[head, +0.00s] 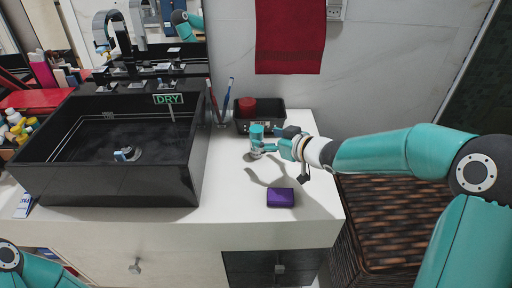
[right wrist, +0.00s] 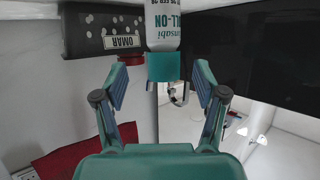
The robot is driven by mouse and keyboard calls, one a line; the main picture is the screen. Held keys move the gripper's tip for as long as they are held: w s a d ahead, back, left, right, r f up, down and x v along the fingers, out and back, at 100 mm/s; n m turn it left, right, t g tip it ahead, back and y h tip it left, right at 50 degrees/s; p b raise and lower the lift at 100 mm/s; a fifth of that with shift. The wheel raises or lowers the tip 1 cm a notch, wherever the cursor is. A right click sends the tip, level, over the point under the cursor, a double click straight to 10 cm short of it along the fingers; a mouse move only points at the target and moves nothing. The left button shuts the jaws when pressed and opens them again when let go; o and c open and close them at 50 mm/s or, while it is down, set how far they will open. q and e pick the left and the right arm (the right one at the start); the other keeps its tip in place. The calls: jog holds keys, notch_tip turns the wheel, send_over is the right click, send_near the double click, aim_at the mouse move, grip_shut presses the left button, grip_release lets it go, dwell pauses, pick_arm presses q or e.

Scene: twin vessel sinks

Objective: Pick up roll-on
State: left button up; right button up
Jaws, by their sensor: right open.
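The roll-on (head: 256,131) stands upright on the white counter, with a teal cap above a white body. In the right wrist view it shows upside down, its lettered white body (right wrist: 163,25) above its teal cap (right wrist: 163,67). My right gripper (head: 271,142) is open beside the roll-on, reaching in from the right. In the right wrist view the right gripper's open fingers (right wrist: 161,84) lie on either side of the cap's line, with nothing held between them. Part of the roll-on's lower body is hidden by a finger in the head view. My left gripper is out of view.
A black box labelled OMAR (right wrist: 105,34) stands close behind the roll-on, holding a red item (head: 248,106). A purple box (head: 281,198) lies nearer the counter's front. Two toothbrushes (head: 227,98) and a black sink (head: 110,190) stand to the left. A wicker basket (head: 385,235) is at right.

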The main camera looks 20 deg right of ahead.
aim_at(261, 135)
jog(key=x, duration=0.5)
jog(key=shift+a+r+b, duration=0.1)
jog(key=shift+a+b, duration=0.15)
jog(key=shift+b, duration=0.05)
jog(key=c, duration=1.3)
jog(key=shift+c, duration=0.2)
jog(key=shift+r, duration=0.15)
